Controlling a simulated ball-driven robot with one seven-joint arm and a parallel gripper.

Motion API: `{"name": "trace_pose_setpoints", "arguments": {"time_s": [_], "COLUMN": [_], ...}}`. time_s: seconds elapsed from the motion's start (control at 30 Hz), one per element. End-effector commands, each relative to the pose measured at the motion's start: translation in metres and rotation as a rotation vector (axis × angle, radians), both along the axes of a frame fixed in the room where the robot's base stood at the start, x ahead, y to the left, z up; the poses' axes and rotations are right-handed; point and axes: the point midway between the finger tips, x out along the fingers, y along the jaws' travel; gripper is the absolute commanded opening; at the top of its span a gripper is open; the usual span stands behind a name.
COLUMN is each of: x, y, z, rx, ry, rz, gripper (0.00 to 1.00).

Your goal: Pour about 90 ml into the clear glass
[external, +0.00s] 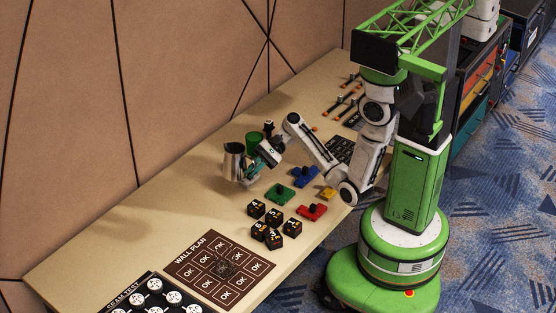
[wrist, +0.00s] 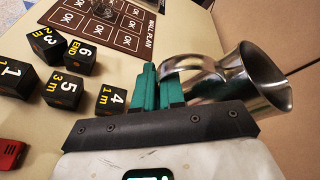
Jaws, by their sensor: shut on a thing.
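A shiny metal pitcher (external: 234,163) is near the back of the table, looking roughly upright in the external view. My gripper (external: 263,157) is shut on its handle from the right. In the wrist view the green fingers (wrist: 159,76) close on the handle, and the pitcher's (wrist: 250,78) open mouth points to the right of the picture. What is inside cannot be seen. The clear glass (external: 225,268) stands on the brown wall plan board, apart from the pitcher. Part of it shows at the top of the wrist view (wrist: 106,9).
The brown board (external: 183,265) lies toward the front left. Several black numbered cubes (external: 274,216) sit between it and my gripper. Green (external: 279,194), blue (external: 306,176) and red (external: 312,211) pieces lie to the right.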

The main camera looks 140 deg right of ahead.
Motion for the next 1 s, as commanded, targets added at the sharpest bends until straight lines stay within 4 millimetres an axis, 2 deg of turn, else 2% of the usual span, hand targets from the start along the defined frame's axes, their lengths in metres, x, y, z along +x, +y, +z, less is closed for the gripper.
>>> {"name": "trace_pose_setpoints", "arguments": {"time_s": [0.27, 0.5, 0.7, 1.0], "x": [0.069, 0.117, 0.142, 0.158], "y": [0.049, 0.108, 0.157, 0.206], "z": [-0.03, -0.048, -0.05, -0.046], "rx": [0.01, 0.014, 0.016, 0.018], "ry": [0.009, 0.019, 0.023, 0.027], "rz": [-0.025, -0.042, -0.043, -0.031], "gripper": [0.0, 0.0, 0.0, 0.0]}}
